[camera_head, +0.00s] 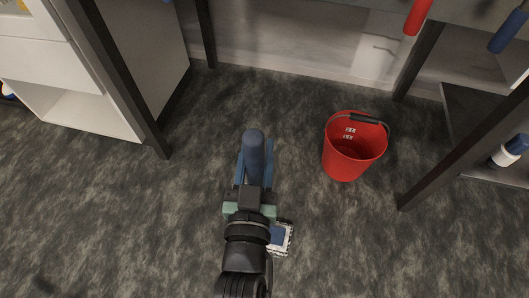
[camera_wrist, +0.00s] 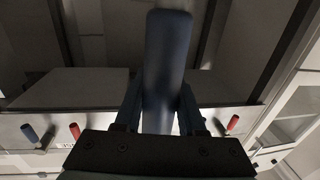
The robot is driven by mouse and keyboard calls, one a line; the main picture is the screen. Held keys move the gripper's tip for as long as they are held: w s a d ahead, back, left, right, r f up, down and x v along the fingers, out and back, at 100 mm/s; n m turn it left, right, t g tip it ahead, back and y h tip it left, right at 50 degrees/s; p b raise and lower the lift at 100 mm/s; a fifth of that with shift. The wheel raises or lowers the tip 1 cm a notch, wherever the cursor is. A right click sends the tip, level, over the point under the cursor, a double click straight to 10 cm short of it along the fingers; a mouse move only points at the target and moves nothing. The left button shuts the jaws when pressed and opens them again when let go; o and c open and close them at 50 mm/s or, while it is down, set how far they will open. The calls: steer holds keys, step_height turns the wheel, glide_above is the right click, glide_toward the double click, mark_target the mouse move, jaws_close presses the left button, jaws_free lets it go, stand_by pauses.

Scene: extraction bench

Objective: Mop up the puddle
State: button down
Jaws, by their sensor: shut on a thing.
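The handle's rounded end sticks out past the fingertips. In the wrist view, the blue handle (camera_wrist: 166,60) rises between the two fingers (camera_wrist: 160,110). A blue piece with a white, fringed-looking edge (camera_head: 281,239) shows beside my wrist, partly hidden by my arm. I cannot tell whether it joins the handle. No puddle can be made out on the dark, mottled floor.
A red bucket (camera_head: 353,150) with a dark handle grip stands on the floor to the right. A white cabinet (camera_head: 75,75) stands at left. Dark bench legs (camera_head: 420,150) stand at right. Red (camera_head: 417,17) and blue (camera_head: 508,33) handles hang above. Floor at lower left is clear.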

steer(key=w+a+b, duration=0.4)
steer(key=a+b, duration=0.2)
steer(key=a, duration=0.7)
stand_by(1.6)
steer(key=shift+w+f, duration=0.1)
step_height(320, 180, up, 6)
steer(key=p, duration=0.6)
steer(key=shift+r, duration=0.25)
steer(key=shift+p, duration=0.55)
